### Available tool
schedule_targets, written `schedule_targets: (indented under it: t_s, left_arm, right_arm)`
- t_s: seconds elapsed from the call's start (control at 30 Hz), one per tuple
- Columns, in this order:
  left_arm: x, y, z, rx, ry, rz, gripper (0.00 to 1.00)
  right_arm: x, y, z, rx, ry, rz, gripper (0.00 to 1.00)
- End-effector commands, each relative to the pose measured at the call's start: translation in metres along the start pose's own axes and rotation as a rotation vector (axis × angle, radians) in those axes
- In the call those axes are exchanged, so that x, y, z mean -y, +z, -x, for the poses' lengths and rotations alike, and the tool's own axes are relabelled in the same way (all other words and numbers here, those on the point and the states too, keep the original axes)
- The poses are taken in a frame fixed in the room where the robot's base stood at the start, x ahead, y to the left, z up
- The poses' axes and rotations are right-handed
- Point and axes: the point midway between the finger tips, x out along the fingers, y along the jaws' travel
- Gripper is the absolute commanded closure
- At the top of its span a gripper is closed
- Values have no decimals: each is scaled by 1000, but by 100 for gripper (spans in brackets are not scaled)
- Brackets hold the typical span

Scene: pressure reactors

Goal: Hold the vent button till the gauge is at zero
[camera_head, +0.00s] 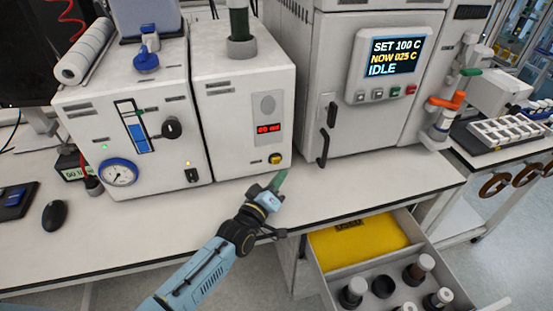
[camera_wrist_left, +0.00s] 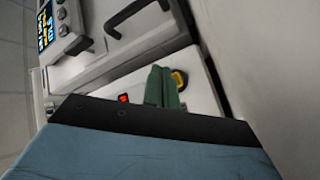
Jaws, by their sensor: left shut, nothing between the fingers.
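A yellow push button (camera_head: 275,158) sits low on the front of the right-hand white box. It also shows in the left wrist view (camera_wrist_left: 180,77), just beyond my green fingers. A round dial gauge (camera_head: 118,172) with a blue rim is on the left-hand white box; its needle is too small to read surely. My left gripper (camera_head: 281,178) is shut and empty, its green fingertips just below and right of the button in the head view. The shut fingers show in the left wrist view (camera_wrist_left: 162,82) beside the button. I cannot tell whether they touch it. My right gripper is out of view.
A red display (camera_head: 269,128) is above the button. A grey cabinet (camera_head: 335,85) with dark handles stands to the right. An open drawer (camera_head: 390,255) with a yellow item and several dark bottles juts out below the bench. The bench top (camera_head: 370,180) before the cabinet is clear.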

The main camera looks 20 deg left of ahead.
Motion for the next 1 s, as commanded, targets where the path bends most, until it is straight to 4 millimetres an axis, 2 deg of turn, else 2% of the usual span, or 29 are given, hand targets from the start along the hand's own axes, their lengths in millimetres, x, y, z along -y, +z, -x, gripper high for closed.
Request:
schedule_targets:
  t_s: [0.3, 1.0]
  left_arm:
    - [-14, 13, 19, 1, -1, 0, 100]
    - [-14, 14, 20, 0, 0, 0, 100]
  right_arm:
    - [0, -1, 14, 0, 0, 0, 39]
    - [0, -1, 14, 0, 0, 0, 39]
